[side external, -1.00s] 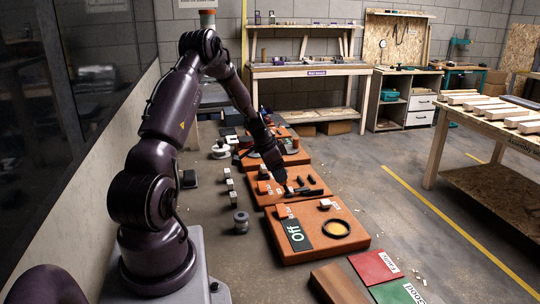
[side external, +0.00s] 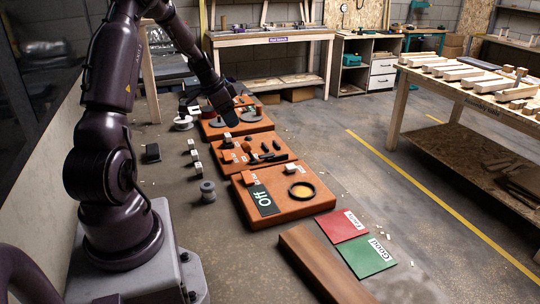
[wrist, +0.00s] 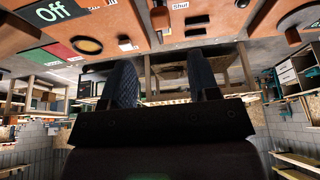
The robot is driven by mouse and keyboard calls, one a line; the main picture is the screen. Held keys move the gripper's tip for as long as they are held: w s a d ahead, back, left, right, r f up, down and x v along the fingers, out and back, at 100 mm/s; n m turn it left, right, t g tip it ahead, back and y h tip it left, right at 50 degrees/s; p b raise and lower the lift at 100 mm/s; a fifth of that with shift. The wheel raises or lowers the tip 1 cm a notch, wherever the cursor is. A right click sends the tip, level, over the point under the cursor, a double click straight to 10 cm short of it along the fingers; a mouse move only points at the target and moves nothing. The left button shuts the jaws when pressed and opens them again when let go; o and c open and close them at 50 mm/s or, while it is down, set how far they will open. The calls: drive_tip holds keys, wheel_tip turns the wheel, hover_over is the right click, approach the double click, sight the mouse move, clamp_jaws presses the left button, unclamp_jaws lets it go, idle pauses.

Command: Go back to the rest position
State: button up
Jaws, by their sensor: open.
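My gripper (wrist: 164,84) shows in the wrist view with its two dark, ridged fingers spread wide apart and nothing between them. In the side external view the forearm slopes down from the upper left, and my gripper (side external: 230,116) is a small dark shape in front of the far orange board (side external: 262,123). It appears to be above the boards, but its exact height cannot be told. The wrist view is upside down, with the boards along its top edge. The middle orange board (side external: 283,164) carries several small dark parts and labels.
The near orange board (side external: 268,216) has an "Off" panel (side external: 263,199) and a ringed yellow disc (side external: 301,190). Red (side external: 338,230) and green (side external: 362,261) plates and a wooden beam (side external: 318,264) lie in front. A grey spool (side external: 208,191) stands left. Benches stand farther off.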

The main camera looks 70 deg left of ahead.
drive_tip(key=s+d+r, duration=0.2)
drive_tip(key=d+r, duration=0.3)
drive_tip(key=d, duration=0.7)
drive_tip(key=s+d+r, duration=0.3)
drive_tip(key=d+r, duration=0.3)
drive_tip(key=d, duration=0.6)
drive_tip(key=s+d+r+t, duration=0.1)
drive_tip(key=s+d+r, duration=0.2)
drive_tip(key=d, duration=1)
wheel_tip(320, 180, up, 3)
drive_tip(key=shift+r, duration=0.15)
idle(0.3)
